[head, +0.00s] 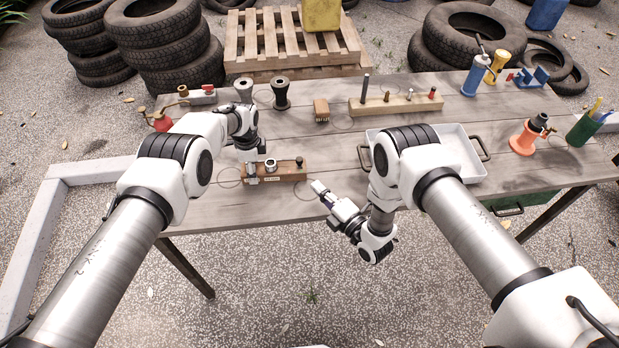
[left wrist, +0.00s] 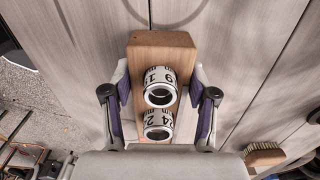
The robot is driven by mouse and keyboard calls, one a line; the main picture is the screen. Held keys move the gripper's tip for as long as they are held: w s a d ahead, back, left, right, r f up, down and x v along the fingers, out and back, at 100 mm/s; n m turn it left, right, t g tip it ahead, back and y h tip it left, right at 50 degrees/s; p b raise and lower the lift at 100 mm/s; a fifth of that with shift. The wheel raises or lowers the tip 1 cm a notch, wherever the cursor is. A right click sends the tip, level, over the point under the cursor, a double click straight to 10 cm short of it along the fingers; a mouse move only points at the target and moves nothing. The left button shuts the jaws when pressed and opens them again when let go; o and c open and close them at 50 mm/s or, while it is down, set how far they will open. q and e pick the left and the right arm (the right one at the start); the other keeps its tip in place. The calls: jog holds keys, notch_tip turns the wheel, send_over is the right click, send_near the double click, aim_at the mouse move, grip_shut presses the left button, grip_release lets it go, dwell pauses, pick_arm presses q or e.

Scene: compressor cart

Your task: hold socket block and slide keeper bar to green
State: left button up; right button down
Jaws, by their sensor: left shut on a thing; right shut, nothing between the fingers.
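The wooden socket block (head: 287,173) lies near the front edge of the table, with metal sockets standing on it and a dark knob at its right end. My left gripper (head: 250,163) is shut on the block near its left end. In the left wrist view, purple-padded fingers (left wrist: 161,88) lie on both sides of the block (left wrist: 160,40). Two silver sockets (left wrist: 159,86) with black numbers stand between them. My right gripper (head: 319,187) is shut and empty, just right of the block near the table's front edge. I cannot make out the keeper bar or a green mark.
A white tray (head: 463,150) with dark handles stands to the right, partly behind my right arm. A brush (head: 321,110) and a wooden rack with pegs (head: 397,104) stand behind the block. Dark cups and a red-topped can are at the back left.

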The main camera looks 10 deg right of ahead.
pick_arm(q)
jog(key=shift+s+f, duration=0.1)
jog(key=shift+f, duration=0.05)
pick_arm(e)
jog(key=shift+s+d, duration=0.15)
jog(key=shift+s, duration=0.1)
pick_arm(q)
jog(key=o, duration=1.4)
jog(key=shift+o, duration=0.2)
pick_arm(e)
jog(key=shift+w+f, duration=0.1)
jog(key=shift+w, duration=0.05)
